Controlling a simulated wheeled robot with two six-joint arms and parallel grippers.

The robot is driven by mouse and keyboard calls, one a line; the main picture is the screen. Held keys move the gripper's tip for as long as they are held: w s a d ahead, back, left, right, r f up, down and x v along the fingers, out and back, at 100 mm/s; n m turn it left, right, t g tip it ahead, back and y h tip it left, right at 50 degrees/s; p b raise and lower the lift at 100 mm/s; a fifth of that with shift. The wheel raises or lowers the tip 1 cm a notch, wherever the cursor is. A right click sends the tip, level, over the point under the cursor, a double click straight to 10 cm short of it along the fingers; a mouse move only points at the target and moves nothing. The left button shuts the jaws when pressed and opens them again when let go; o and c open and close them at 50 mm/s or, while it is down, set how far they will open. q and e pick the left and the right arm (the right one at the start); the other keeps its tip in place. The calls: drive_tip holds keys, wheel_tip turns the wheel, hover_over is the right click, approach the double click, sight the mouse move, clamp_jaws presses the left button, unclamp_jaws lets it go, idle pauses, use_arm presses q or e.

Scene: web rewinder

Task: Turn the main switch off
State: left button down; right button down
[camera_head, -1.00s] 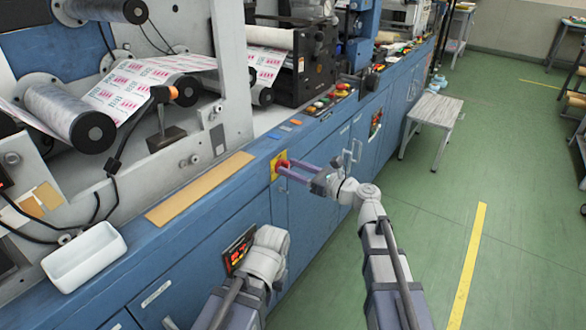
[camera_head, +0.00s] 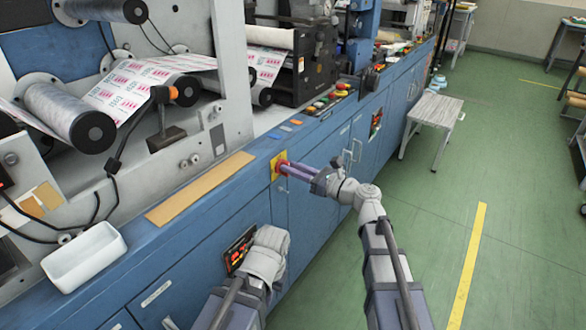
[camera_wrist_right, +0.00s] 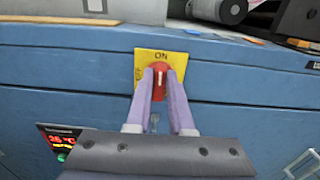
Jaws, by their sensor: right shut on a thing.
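The main switch is a red rotary knob (camera_wrist_right: 160,78) on a yellow plate (camera_wrist_right: 146,62) on the blue machine front. The word ON shows at the top of the plate, and the knob's white mark stands about upright, toward ON. The same yellow plate shows in the head view (camera_head: 275,168). My right gripper (camera_head: 283,168) reaches it from the right, and its two purple fingers are shut on the knob's sides, as the wrist view also shows (camera_wrist_right: 160,75). My left arm shows at the bottom of the head view, but its fingers are hidden.
A panel with lit red digits (camera_wrist_right: 62,142) sits lower left of the switch. A white tray (camera_head: 85,258) is at the left, and a row of buttons (camera_head: 325,100) is on the ledge beyond. A small table (camera_head: 435,110) stands on the open green floor.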

drive_tip(key=shift+n, duration=0.3)
drive_tip(key=n, duration=0.8)
drive_tip(key=s+n, duration=0.1)
drive_tip(key=n, duration=0.4)
drive_tip(key=shift+a+f+b, duration=0.35)
drive_tip(key=shift+f+b, duration=0.05)
drive_tip(key=n, duration=0.4)
drive_tip(key=shift+f, duration=0.25)
drive_tip(key=shift+n, duration=0.3)
drive_tip(key=shift+s, duration=0.1)
drive_tip(key=c, duration=0.8)
unclamp_jaws()
